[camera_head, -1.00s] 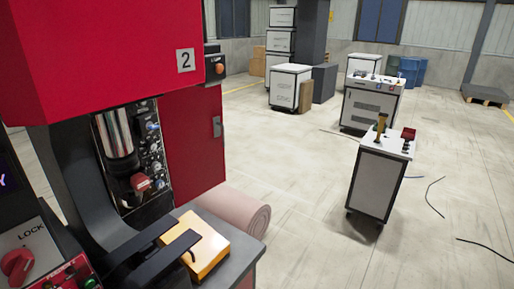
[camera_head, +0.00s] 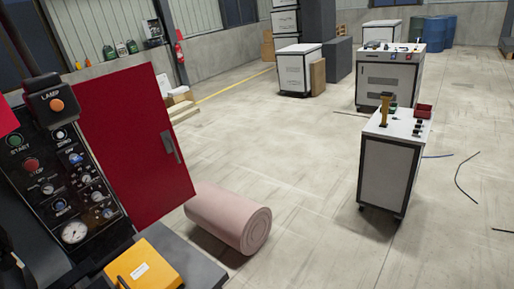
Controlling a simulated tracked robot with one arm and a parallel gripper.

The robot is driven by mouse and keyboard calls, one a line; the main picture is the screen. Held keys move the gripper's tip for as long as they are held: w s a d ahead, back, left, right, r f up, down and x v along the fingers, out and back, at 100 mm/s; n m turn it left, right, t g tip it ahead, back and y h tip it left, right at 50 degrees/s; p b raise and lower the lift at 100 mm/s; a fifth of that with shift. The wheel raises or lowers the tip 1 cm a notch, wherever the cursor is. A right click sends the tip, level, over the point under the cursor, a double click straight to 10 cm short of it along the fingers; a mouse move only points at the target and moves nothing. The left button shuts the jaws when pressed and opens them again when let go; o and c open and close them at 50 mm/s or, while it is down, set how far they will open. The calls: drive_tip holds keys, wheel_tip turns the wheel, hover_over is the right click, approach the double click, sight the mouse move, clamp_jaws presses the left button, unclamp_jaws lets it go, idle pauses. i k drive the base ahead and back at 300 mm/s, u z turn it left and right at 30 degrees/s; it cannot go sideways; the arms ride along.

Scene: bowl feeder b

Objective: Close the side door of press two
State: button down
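The side door (camera_head: 135,145) of press two is a flat red panel at the left, with a grey vertical handle (camera_head: 173,147) near its right edge. It stands out to the right beyond the control panel (camera_head: 65,170), with floor and wall visible past its top and right edges, so it looks open. The control panel hides its left edge, and I cannot see the hinge or the opening. The number plate is out of view now. My gripper is not recognisable in this view.
A yellow block (camera_head: 145,268) sits on the grey press table (camera_head: 195,262) below the door. A pink roll (camera_head: 225,215) lies on the floor by the door's lower right. A white cart (camera_head: 388,170) stands at right. Floor between roll and cart is clear.

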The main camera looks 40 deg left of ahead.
sight(124, 120)
drive_tip(key=z, duration=0.1)
drive_tip(key=i, duration=1.25)
drive_tip(key=u, duration=0.65)
drive_tip(key=i, duration=0.85)
drive_tip(key=u, duration=0.7)
drive_tip(key=k, duration=0.85)
drive_tip(key=u, duration=0.2)
drive_tip(key=i, duration=0.9)
drive_tip(key=z, duration=0.1)
